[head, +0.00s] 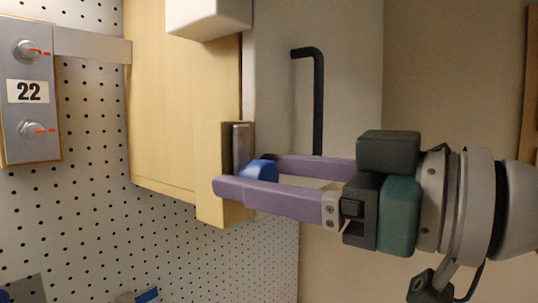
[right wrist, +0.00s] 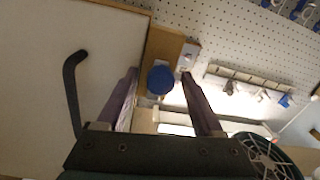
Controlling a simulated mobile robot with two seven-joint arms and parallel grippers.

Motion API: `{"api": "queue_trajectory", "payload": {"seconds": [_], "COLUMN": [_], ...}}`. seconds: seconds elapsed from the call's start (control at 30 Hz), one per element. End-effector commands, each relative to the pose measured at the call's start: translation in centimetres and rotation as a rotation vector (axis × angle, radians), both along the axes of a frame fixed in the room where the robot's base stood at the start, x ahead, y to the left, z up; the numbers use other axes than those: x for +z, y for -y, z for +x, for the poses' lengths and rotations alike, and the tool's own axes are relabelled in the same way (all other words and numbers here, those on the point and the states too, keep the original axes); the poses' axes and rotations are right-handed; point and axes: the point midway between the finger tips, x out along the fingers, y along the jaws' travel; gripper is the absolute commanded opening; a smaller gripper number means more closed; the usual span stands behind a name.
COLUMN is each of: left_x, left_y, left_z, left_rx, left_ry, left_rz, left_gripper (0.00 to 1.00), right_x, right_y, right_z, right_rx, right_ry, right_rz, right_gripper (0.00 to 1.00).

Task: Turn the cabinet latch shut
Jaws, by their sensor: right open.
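The blue latch knob (head: 262,171) sits by a metal plate on a wooden block (head: 212,170) at the lower edge of the cabinet (head: 180,100). My right gripper (head: 246,177) comes in from the right with its purple fingers open, one on each side of the knob. In the right wrist view the knob (right wrist: 160,79) lies between the fingertips (right wrist: 159,74), with a gap visible on both sides. The near finger hides part of the knob in the head view, and I cannot tell its exact turn angle. My left gripper is not in view.
The pale cabinet door (head: 285,90) carries a black bar handle (head: 318,100) above my gripper. A white block (head: 208,17) is at the top. A grey panel marked 22 (head: 28,120) hangs on the pegboard (head: 95,220) at left. Space below the gripper looks free.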

Motion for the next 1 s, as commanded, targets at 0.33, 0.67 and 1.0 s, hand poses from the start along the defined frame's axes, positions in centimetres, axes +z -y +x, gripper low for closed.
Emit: {"api": "queue_trajectory", "payload": {"seconds": [0.33,0.67,1.0], "left_x": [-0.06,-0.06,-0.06], "left_y": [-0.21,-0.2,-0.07], "left_z": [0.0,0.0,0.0], "left_rx": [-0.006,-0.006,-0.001], "left_ry": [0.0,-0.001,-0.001], "left_rz": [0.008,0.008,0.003], "left_gripper": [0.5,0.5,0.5], "right_x": [-0.06,-0.05,-0.06], "right_y": [-0.03,-0.02,-0.03], "right_z": [0.02,0.0,-0.02], "right_rx": [0.0,0.0,0.001], "right_ry": [0.001,-0.001,-0.001], "right_rz": [-0.001,-0.001,-0.001], "right_gripper": [0.55,0.18,0.0]}}
